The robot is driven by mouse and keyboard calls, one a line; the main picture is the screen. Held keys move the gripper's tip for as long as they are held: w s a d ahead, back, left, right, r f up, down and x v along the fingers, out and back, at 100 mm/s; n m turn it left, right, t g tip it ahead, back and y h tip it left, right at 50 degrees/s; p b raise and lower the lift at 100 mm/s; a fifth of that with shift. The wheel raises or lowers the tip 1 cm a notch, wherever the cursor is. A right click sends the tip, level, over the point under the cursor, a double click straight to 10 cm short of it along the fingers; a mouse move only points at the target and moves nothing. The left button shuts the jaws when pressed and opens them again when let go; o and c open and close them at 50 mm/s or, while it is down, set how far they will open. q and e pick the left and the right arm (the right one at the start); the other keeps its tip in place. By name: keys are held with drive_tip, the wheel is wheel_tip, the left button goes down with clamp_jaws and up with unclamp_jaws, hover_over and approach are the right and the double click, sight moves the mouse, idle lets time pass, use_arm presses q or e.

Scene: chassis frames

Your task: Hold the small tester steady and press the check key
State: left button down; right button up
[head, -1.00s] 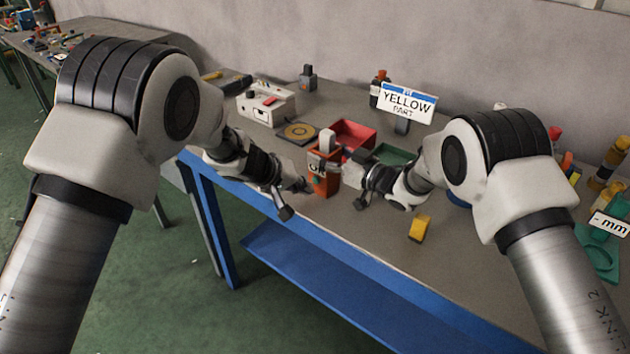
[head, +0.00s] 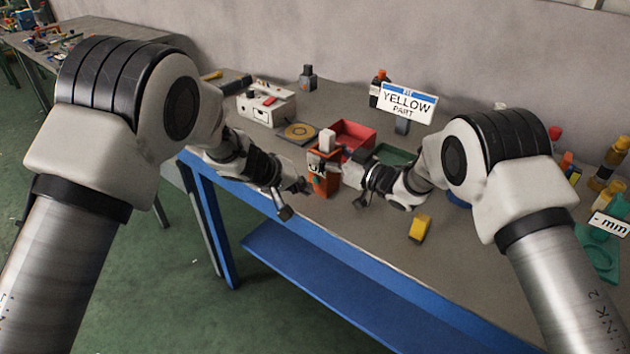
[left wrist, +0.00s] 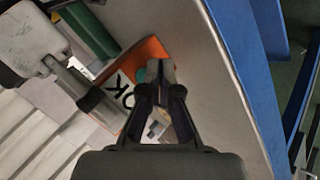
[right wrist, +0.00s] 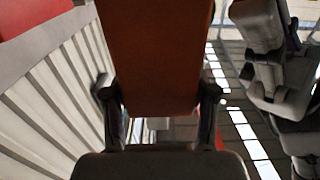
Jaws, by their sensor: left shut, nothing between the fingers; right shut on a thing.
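The small tester is an orange box (head: 320,186) with an "OK" label, near the front edge of the bench. My right gripper (head: 341,171) is shut on it from the right. In the right wrist view the tester's orange body (right wrist: 155,55) fills the space between the fingers. My left gripper (head: 307,186) is shut and empty, at the tester's left side. In the left wrist view its closed tips (left wrist: 160,70) are beside a teal key (left wrist: 141,75) on the tester's labelled face. I cannot tell whether they touch it.
Behind the tester are a red bin (head: 352,134), a green bin (head: 391,154) and a round disc plate (head: 299,132). A white box (head: 266,105) stands back left. A "YELLOW PART" sign (head: 407,103) stands behind.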

use_arm(q)
drive_tip(key=shift+w+d, duration=0.1)
drive_tip(key=shift+w+d, duration=0.2)
drive_tip(key=shift+w+d, duration=0.25)
drive_tip(key=shift+w, duration=0.1)
idle(0.9)
idle(0.4)
drive_tip(key=shift+s+a, duration=0.55)
drive_tip(key=shift+s, duration=0.15)
drive_tip(key=s+a, duration=0.1)
drive_tip(key=s, duration=0.1)
drive_tip(key=s+a, duration=0.2)
idle(0.6)
